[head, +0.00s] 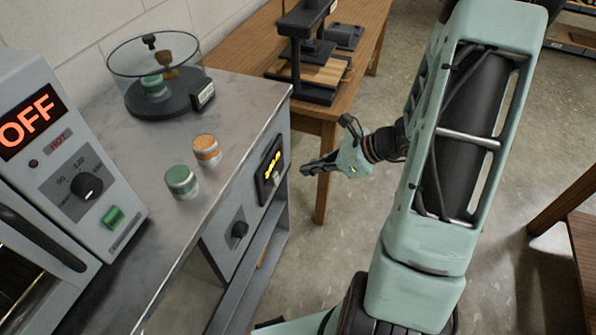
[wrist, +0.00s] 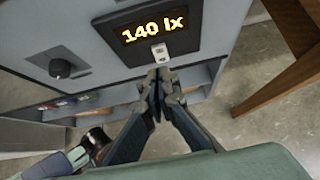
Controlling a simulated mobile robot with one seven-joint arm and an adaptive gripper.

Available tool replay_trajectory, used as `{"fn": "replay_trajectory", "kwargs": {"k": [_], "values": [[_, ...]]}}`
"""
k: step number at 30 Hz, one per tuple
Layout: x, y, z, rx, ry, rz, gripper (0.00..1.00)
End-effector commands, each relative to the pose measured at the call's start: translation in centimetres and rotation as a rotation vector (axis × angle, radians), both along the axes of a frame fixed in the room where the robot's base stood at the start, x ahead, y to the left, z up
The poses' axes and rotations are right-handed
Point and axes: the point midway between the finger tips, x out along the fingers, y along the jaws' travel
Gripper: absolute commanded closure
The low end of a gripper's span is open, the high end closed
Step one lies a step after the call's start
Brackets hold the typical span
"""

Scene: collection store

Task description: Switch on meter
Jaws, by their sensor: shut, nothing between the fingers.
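The meter (head: 265,184) is a black panel on the front face of the grey cabinet, with lit yellow digits. In the wrist view the meter (wrist: 112,30) reads "140 lx". A small pale switch (wrist: 160,53) sits just below the digits. My gripper (head: 304,171) is shut and empty, in front of the cabinet and pointing at the meter. In the wrist view my gripper (wrist: 158,76) has its fingertips together just below the switch. The head view shows a small gap between the fingertips and the panel.
A black knob (head: 239,230) is on the cabinet front. On the cabinet top stand a green-banded jar (head: 181,182), an orange-banded jar (head: 207,150) and a glass-walled dish (head: 115,70). An oven-like unit showing "OFF" (head: 30,121) is at left. A wooden table (head: 240,55) stands behind.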

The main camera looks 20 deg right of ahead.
Motion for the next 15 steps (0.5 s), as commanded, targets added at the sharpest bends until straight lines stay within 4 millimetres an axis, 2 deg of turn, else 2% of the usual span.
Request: {"fn": "replay_trajectory", "kwargs": {"k": [1,6,15], "values": [[-0.3,-0.6,1.2,-0.002,-0.002,-0.003,1.0],[-1.3,-1.9,3.2,-0.001,-0.001,-0.001,1.0],[-1.8,-2.5,4.1,0.001,0.002,-0.001,1.0]]}}
